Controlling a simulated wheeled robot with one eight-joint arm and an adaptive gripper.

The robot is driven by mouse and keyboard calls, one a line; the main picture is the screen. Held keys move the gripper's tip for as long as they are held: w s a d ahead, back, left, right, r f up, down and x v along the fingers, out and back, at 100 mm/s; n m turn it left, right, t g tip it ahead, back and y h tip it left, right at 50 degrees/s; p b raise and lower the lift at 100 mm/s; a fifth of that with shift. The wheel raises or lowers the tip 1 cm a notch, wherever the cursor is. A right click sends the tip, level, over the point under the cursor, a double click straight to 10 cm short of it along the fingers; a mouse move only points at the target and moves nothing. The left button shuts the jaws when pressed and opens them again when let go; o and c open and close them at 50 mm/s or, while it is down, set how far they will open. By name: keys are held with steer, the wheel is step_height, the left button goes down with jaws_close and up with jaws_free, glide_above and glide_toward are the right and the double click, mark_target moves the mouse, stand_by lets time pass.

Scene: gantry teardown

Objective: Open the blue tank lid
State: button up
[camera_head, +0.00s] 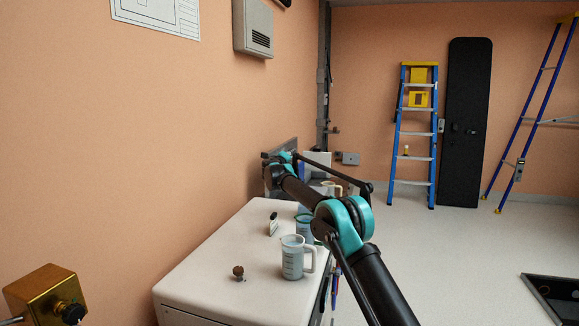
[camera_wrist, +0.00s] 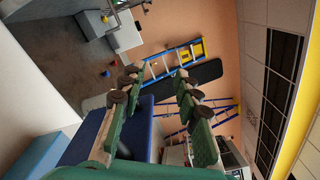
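My gripper (camera_wrist: 158,74) shows in the wrist view as two green fingers with dark round pads. The fingers are apart, with nothing seen held between them. A dark blue flat-sided body (camera_wrist: 86,137) lies just behind and beside the left finger, and its blue surface also shows between the fingers. It looks like the blue tank, but I cannot make out its lid or whether the fingers touch it. In the head view my arm reaches over the far end of the white table, and the gripper cannot be made out there. A pale blue-white box (camera_head: 318,158) stands there, partly hidden by my arm.
The white counter (camera_head: 215,270) holds a measuring jug (camera_head: 292,260), a small brown knob-like piece (camera_head: 238,271) and a small white item (camera_head: 273,224). A brass box (camera_head: 45,295) is at lower left. Blue ladders (camera_head: 416,135) stand at the back wall.

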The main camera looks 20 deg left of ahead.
steer(key=shift+r, duration=2.2)
